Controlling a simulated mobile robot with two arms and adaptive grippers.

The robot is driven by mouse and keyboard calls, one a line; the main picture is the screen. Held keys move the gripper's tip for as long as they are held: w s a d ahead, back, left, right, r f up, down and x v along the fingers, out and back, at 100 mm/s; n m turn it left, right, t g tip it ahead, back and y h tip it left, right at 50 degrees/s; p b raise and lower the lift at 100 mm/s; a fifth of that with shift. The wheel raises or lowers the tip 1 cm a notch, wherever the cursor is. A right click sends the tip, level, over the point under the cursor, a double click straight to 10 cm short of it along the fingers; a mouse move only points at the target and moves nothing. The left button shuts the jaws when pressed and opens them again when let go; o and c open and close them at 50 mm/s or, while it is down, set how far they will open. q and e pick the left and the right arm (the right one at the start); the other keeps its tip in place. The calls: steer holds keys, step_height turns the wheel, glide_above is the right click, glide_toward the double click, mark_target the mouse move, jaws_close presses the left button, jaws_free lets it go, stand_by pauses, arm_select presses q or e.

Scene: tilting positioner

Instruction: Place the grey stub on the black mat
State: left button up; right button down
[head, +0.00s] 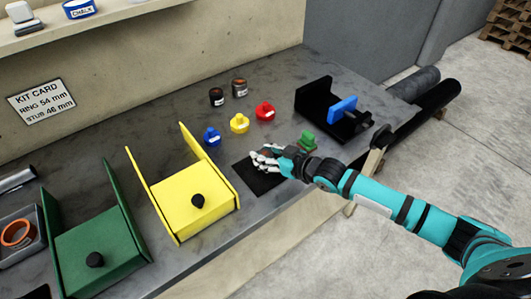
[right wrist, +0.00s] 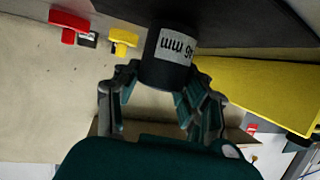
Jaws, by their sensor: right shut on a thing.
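The grey stub (right wrist: 168,58) is a dark grey cylinder with a white label reading 46 mm, upside down in the right wrist view. My right gripper (head: 265,158) is shut on it; its fingers (right wrist: 165,100) lie on both sides of the stub. In the head view the fingers mostly hide the stub. The black mat (head: 256,181) lies flat on the grey bench, and the gripper is over its upper right part. I cannot tell whether the stub touches the mat. My left gripper is not in view.
Left of the mat stands a yellow tilting fixture (head: 185,207), then a green one (head: 100,250). Blue (head: 212,137), yellow (head: 239,123), red (head: 265,111) and green (head: 308,141) knobbed pieces stand around.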

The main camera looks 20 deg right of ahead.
steer(key=shift+w+f, duration=0.1)
steer(key=shift+f, duration=0.05)
steer(key=shift+f, duration=0.15)
steer(key=c, duration=0.7)
jaws_free()
steer(key=shift+s+d, duration=0.15)
steer(key=shift+s, duration=0.15)
steer(key=b+v, duration=0.1)
steer(key=v, duration=0.9)
steer(key=shift+s+d, duration=0.15)
steer(key=shift+s, duration=0.15)
steer(key=shift+s+d+r, duration=0.2)
steer(key=shift+s+r, duration=0.1)
steer(key=shift+r, duration=0.1)
